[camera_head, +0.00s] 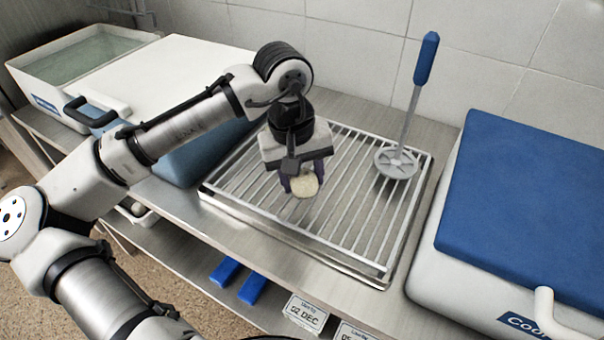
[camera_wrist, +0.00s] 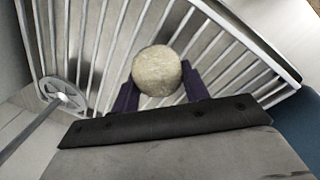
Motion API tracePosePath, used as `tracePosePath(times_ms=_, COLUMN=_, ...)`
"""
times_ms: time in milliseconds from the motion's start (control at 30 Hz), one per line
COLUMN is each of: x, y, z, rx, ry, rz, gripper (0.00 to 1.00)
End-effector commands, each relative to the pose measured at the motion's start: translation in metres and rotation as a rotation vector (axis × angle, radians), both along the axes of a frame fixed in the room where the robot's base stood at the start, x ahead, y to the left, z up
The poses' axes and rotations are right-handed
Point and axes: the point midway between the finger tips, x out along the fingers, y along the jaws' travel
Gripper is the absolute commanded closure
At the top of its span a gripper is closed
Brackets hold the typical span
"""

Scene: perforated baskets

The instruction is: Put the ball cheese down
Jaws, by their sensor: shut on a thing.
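The ball cheese (camera_head: 305,187) is a small, pale, rounded piece. My gripper (camera_head: 302,184) is shut on it and holds it over the metal rack (camera_head: 345,225), between the dark fingers. In the wrist view the cheese (camera_wrist: 157,71) sits between the two fingertips (camera_wrist: 158,88), with the rack bars behind it. I cannot tell whether the cheese touches the bars.
A blue-handled tool with a round perforated disc (camera_head: 397,163) stands upright on the rack's right side. A cooler with a blue lid (camera_head: 530,205) is at the right. A white cooler (camera_head: 170,80) is at the left. Much of the rack is clear.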

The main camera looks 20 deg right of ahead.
Motion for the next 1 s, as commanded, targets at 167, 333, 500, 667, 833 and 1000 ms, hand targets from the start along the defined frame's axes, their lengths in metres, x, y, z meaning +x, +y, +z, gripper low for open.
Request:
tracePosePath(times_ms=167, x=0.0, y=0.0, z=-0.001, rx=0.0, ry=0.0, rz=0.0, gripper=0.79)
tracePosePath(times_ms=333, x=0.0, y=0.0, z=-0.003, rx=-0.001, ry=0.001, rz=0.0, gripper=0.79)
tracePosePath(times_ms=500, x=0.0, y=0.0, z=-0.003, rx=0.0, ry=0.001, rz=0.0, gripper=0.37)
tracePosePath(times_ms=667, x=0.0, y=0.0, z=-0.003, rx=0.0, ry=0.001, rz=0.0, gripper=0.33)
tracePosePath(times_ms=833, x=0.0, y=0.0, z=-0.001, rx=0.001, ry=-0.001, rz=0.001, gripper=0.33)
tracePosePath(times_ms=1000, x=0.001, y=0.002, z=0.019, rx=-0.001, ry=-0.002, rz=0.001, gripper=0.33)
